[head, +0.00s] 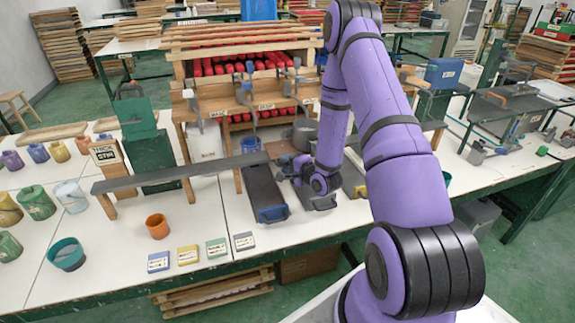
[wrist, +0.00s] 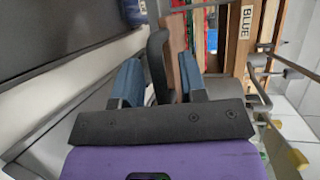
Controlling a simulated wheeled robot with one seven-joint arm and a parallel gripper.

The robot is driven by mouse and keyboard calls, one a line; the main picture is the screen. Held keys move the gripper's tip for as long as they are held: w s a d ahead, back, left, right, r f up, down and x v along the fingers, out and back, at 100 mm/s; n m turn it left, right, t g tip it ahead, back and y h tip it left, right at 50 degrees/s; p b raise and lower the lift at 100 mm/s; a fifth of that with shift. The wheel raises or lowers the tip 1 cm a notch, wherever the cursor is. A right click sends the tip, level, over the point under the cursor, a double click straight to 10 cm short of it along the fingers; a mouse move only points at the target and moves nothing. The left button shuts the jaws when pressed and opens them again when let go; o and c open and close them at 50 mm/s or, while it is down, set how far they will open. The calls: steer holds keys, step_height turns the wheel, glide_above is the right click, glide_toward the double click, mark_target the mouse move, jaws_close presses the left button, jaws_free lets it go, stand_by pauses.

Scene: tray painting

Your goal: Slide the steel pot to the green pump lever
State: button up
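A grey steel pot (head: 304,134) stands under the right part of the wooden pump rack, behind my wrist. My gripper (head: 297,168) is low over the bench in front of it, partly hidden by my own wrist. In the wrist view, the two blue-grey fingers of my gripper (wrist: 160,82) stand apart. A dark upright handle (wrist: 158,62) rises between them, with a gap visible on its right; what it belongs to is unclear. Several pump levers, one of them the middle lever (head: 243,88), hang along the rack; their colours and labels are too small to tell which is green.
A white container (head: 205,141) and a blue container (head: 250,145) stand under the rack to the left. An orange cup (head: 157,226) and several labelled blocks are near the front edge.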

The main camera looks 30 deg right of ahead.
steer(key=shift+c, duration=0.4)
jaws_close()
steer(key=s+d, duration=0.3)
steer(key=d, duration=0.8)
steer(key=s+d, duration=0.3)
steer(key=d, duration=0.9)
steer(key=s+d, duration=0.4)
steer(key=d, duration=0.7)
steer(key=shift+d, duration=0.3)
steer(key=shift+o, duration=0.4)
jaws_free()
steer(key=shift+s, duration=0.1)
